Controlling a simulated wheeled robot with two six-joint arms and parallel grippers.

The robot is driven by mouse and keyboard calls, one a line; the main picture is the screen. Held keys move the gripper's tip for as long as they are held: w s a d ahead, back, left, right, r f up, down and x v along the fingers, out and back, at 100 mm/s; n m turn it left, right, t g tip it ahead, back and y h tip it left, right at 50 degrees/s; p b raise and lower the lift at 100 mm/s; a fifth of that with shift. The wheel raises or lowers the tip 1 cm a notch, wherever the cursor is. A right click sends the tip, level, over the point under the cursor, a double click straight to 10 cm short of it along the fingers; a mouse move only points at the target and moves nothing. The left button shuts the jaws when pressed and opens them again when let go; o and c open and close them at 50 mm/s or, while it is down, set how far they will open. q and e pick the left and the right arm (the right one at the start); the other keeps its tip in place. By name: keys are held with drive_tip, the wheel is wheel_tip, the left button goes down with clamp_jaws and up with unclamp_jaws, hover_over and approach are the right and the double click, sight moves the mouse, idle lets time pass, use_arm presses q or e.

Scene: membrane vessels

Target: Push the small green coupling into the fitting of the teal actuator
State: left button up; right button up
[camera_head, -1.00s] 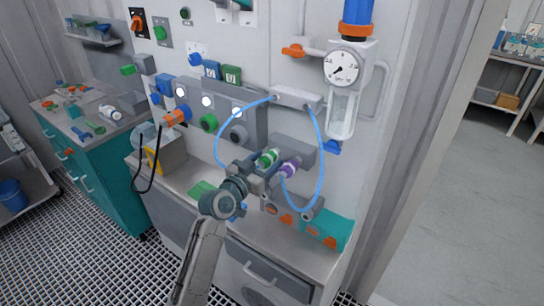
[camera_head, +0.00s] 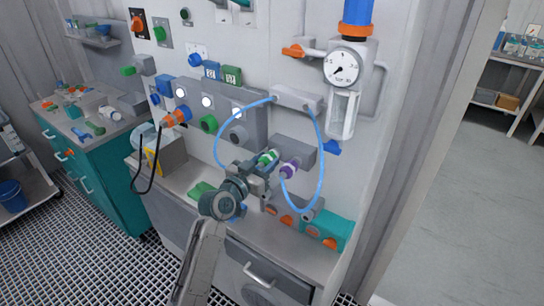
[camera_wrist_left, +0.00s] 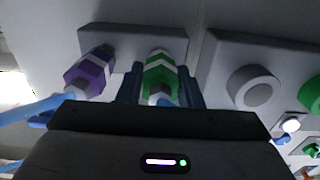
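The green coupling (camera_head: 268,158), with a white band, sits at the front of a grey wall block (camera_head: 296,148). In the left wrist view the green coupling (camera_wrist_left: 160,76) stands between the two fingers of my left gripper (camera_wrist_left: 162,88). The fingers are apart, one close along each side; I see no clear grip on it. In the head view the left gripper (camera_head: 262,172) reaches up to the coupling from below left. A teal box (camera_head: 342,228), likely the actuator, lies on the counter at the right; its fitting is not clear. My right gripper is out of view.
A purple coupling (camera_head: 290,169) sits right of the green one in the head view, close to my gripper. Blue hoses (camera_head: 320,150) loop around this spot. A glass filter bowl with gauge (camera_head: 342,68) hangs above right. The cabinet top (camera_head: 262,232) is partly bare.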

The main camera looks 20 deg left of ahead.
sight(259, 168)
use_arm(q)
clamp_jaws()
drive_tip(key=shift+s+f, duration=0.1)
drive_tip(key=shift+s+a, duration=0.2)
drive_tip(key=shift+s, duration=0.2)
drive_tip(key=shift+v, duration=1)
drive_tip(key=shift+p+v, duration=0.35)
drive_tip(key=shift+v, duration=0.5)
drive_tip(key=shift+s+a, duration=0.2)
drive_tip(key=shift+s, duration=0.4)
